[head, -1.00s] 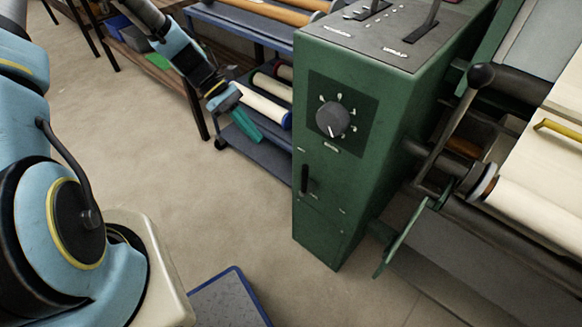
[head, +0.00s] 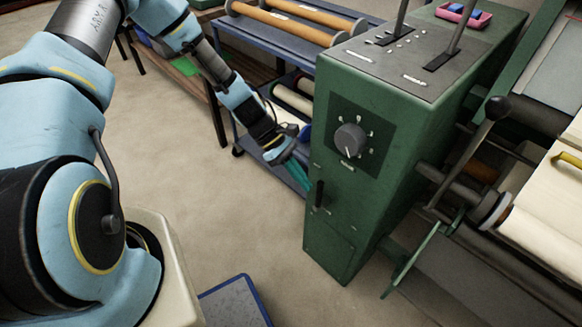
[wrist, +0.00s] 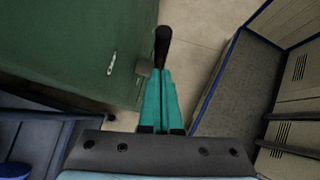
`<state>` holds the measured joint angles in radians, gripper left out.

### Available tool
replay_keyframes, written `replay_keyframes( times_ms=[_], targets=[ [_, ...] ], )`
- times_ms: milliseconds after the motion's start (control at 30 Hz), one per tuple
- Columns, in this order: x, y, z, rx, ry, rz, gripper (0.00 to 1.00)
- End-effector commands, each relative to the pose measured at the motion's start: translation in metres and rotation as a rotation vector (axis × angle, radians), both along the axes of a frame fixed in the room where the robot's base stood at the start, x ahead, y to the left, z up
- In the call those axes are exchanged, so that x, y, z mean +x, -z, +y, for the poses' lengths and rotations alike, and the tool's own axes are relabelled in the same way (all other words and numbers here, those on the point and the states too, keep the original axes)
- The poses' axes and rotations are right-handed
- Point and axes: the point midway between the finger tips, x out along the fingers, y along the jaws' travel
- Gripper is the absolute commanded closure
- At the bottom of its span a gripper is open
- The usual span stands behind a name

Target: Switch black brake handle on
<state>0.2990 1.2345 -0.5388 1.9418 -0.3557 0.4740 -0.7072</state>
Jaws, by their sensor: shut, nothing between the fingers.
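A small upright black handle (head: 319,193) is on the front face of the green cabinet (head: 338,236), below the grey dial. In the wrist view a black handle (wrist: 162,44) shows just past my fingertips, beside the green panel. My gripper (head: 304,187) has teal fingers pressed together, with nothing between them. It is close to the left of the small handle in the head view, pointing down and right. I cannot tell whether they touch. The fingers also show in the wrist view (wrist: 160,78). Any label by the handle is too small to read.
A grey dial (head: 350,139) sits above the handle. A lever with a black ball knob (head: 498,107) stands at the machine's right side. A blue roller cart (head: 262,36) is behind my gripper. A blue-edged platform (head: 235,303) is on the floor, with open floor at left.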

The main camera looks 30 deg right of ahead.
Motion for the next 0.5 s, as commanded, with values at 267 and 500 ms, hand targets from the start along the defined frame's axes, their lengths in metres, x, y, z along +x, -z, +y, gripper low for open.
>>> replay_keyframes(
  times_ms=[267,500],
  targets=[
    [-0.0095,0.0001,-0.0048,-0.001,0.000,-0.001,1.00],
    [-0.0093,-0.0001,-0.0047,-0.001,0.000,-0.002,1.00]
  ],
)
